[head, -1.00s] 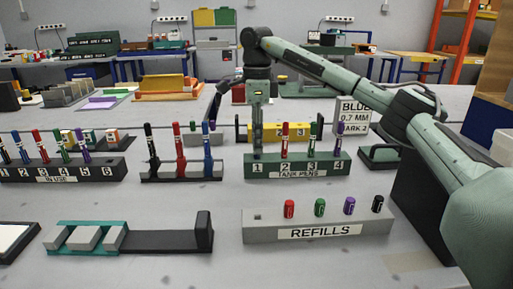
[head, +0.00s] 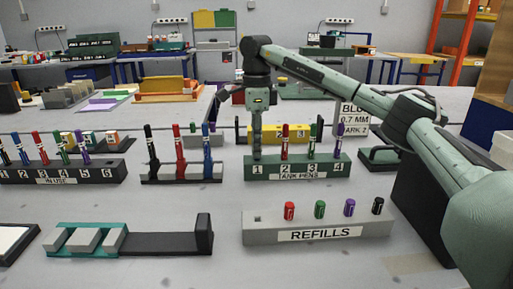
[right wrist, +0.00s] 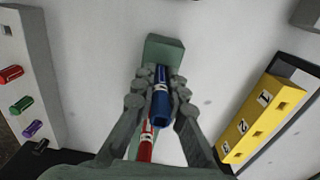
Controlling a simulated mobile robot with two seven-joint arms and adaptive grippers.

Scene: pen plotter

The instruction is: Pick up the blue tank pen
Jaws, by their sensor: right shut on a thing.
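The blue tank pen (right wrist: 161,104) shows in the right wrist view between the fingers of my right gripper (right wrist: 159,100), which is shut on it. In the head view my right gripper (head: 257,148) points straight down at slot 1 of the green tank pens rack (head: 298,170) and hides the pen there. I cannot tell whether the pen's lower end is still in the slot. A red pen (head: 285,143), a green pen (head: 312,143) and a purple pen (head: 339,143) stand in slots 2, 3 and 4. My left gripper is not in view.
The grey refills block (head: 262,236) is in front of the rack. A stand with black, red and blue pens (head: 181,178) is to the left. My right arm spans the right side.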

